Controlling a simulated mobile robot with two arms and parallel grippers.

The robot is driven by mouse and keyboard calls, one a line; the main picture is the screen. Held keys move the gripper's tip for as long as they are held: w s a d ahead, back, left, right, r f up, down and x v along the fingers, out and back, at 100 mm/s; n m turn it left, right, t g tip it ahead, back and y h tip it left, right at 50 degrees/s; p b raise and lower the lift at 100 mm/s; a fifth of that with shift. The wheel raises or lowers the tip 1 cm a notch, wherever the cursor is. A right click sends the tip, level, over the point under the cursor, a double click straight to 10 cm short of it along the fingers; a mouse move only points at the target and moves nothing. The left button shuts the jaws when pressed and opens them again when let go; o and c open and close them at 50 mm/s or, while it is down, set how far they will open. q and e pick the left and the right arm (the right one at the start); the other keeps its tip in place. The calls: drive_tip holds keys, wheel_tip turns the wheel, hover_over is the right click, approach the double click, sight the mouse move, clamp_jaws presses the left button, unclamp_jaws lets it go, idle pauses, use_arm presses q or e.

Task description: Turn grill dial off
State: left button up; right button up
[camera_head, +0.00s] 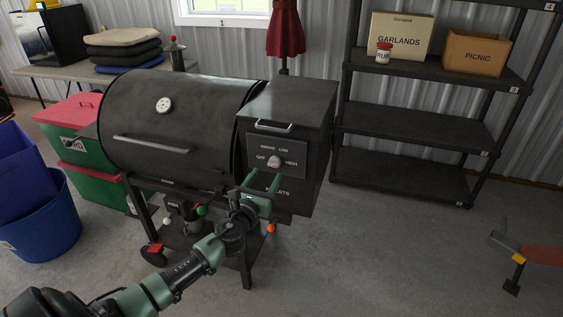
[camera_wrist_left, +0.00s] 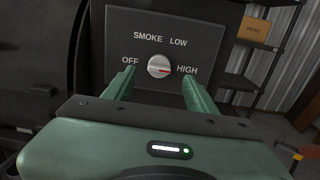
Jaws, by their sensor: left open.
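The grill (camera_head: 185,125) is a black barrel smoker with a box on its right side. The box carries a dark control panel (camera_head: 262,161) marked OFF, SMOKE, LOW and HIGH. The small silver dial (camera_head: 274,162) sits in the middle of the panel. In the left wrist view the dial (camera_wrist_left: 159,66) shows a red mark pointing right, toward HIGH. My left gripper (camera_head: 264,181) is open in front of the panel, just below the dial. In the left wrist view its green fingers (camera_wrist_left: 158,88) stand on either side below the dial, with nothing between them. My right gripper is out of view.
A dark shelf rack (camera_head: 430,125) stands to the right with a GARLANDS box (camera_head: 401,36) and a PICNIC box (camera_head: 476,53). The floor front right is mostly clear.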

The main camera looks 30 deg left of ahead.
sight(273, 165)
use_arm(q)
drive_tip(key=x, duration=0.5)
drive_tip(key=shift+w+f, duration=0.1)
drive_tip(key=shift+w+a, duration=0.15)
drive_tip(key=shift+w, duration=0.3)
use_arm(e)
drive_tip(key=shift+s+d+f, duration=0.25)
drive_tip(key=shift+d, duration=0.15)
use_arm(q)
drive_tip(key=shift+c, duration=0.4)
clamp_jaws()
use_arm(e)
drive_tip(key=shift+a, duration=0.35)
